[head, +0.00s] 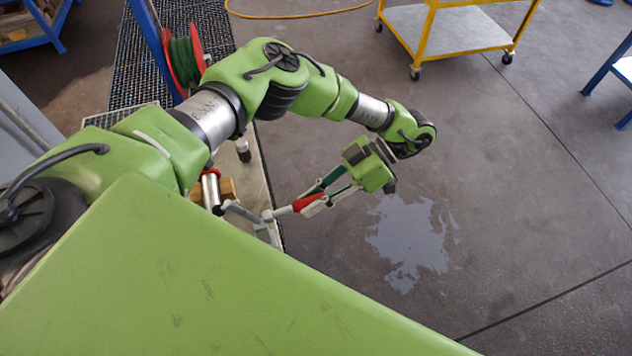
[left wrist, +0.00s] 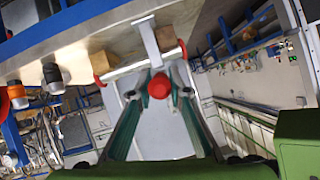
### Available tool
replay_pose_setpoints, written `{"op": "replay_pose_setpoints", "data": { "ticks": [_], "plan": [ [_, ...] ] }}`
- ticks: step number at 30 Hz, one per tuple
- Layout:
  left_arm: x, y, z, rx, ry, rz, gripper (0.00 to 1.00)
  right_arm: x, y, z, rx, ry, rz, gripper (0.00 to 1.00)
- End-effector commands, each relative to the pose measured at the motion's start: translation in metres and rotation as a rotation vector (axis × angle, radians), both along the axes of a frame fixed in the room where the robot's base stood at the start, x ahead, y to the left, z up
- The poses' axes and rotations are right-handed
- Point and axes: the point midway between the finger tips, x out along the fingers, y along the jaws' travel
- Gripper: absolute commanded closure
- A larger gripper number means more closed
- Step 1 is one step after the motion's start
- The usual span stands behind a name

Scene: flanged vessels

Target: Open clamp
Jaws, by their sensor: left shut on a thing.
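The clamp's red handle (head: 308,202) sticks out past the edge of a bench at the lower left of the head view. In the left wrist view its rounded red end (left wrist: 159,86) faces the camera, with a pale metal bar (left wrist: 148,42) running up behind it. My left gripper (head: 270,216) reaches in from the right and is shut on the handle. In the left wrist view, the grey fingertips (left wrist: 157,83) lie on both sides of the red end. My green body hides much of the clamp's base in the head view. My right gripper is not in view.
The bench edge (head: 262,180) runs close to my left arm. Brown blocks (left wrist: 105,63) sit beside the clamp. A red hose reel (head: 184,58) stands behind my arm. A yellow cart (head: 445,30) stands farther back. The floor on the right is open, with a wet patch (head: 410,240).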

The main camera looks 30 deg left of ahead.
Motion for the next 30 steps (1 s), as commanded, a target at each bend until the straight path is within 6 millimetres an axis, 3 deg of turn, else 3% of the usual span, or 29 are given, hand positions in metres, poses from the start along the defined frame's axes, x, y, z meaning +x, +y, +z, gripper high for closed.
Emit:
{"op": "replay_pose_setpoints", "data": {
  "ticks": [6, 7, 9, 20, 30],
  "plan": [
    [0.0, -0.001, -0.003, -0.001, -0.004, 0.001, 1.0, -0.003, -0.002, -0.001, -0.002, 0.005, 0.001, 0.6],
    [0.0, -0.001, -0.003, -0.001, -0.004, 0.001, 0.78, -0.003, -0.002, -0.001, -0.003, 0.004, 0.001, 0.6],
    [-0.001, -0.001, -0.003, -0.001, -0.004, 0.001, 0.66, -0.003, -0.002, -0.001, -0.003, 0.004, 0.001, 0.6],
    [0.001, -0.001, -0.001, 0.0, -0.002, 0.0, 0.66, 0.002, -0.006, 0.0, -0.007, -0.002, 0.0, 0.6],
    [0.032, -0.026, 0.022, 0.005, -0.007, -0.002, 0.66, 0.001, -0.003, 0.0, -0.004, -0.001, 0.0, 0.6]
  ]
}}
